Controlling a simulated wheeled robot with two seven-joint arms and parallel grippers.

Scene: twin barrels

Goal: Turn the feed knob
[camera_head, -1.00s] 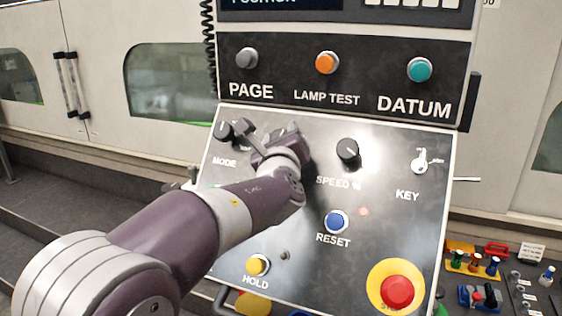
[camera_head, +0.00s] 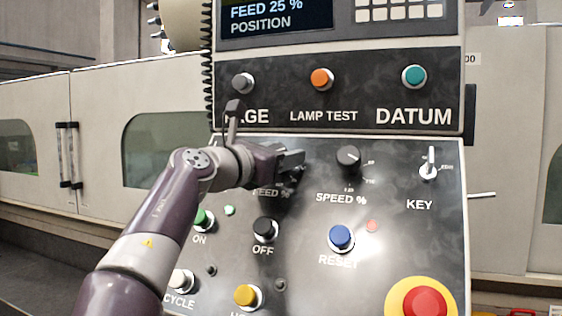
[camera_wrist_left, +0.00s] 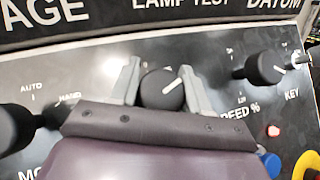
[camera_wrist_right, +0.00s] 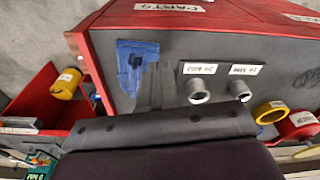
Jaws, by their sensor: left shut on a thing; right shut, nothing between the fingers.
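The feed knob (camera_wrist_left: 161,90) is a black round knob with a white pointer line, on the sloped dark panel. In the left wrist view it sits between the two grey fingers of my left gripper (camera_wrist_left: 165,84), which is shut on it. The pointer slants up and to the right. In the head view my left gripper (camera_head: 291,160) covers most of the knob, and part of the label "FEED %" (camera_head: 271,192) shows below. The display (camera_head: 274,16) reads "FEED 25 %" and "POSITION". My right gripper (camera_wrist_right: 154,88) is shut and empty, away from the panel.
The speed knob (camera_head: 348,158) and key switch (camera_head: 428,166) are to the right. The mode knob (camera_wrist_left: 14,129) is to the left in the left wrist view. Push buttons surround the lower panel, with a red stop button (camera_head: 424,302). A red cabinet (camera_wrist_right: 230,40) faces my right gripper.

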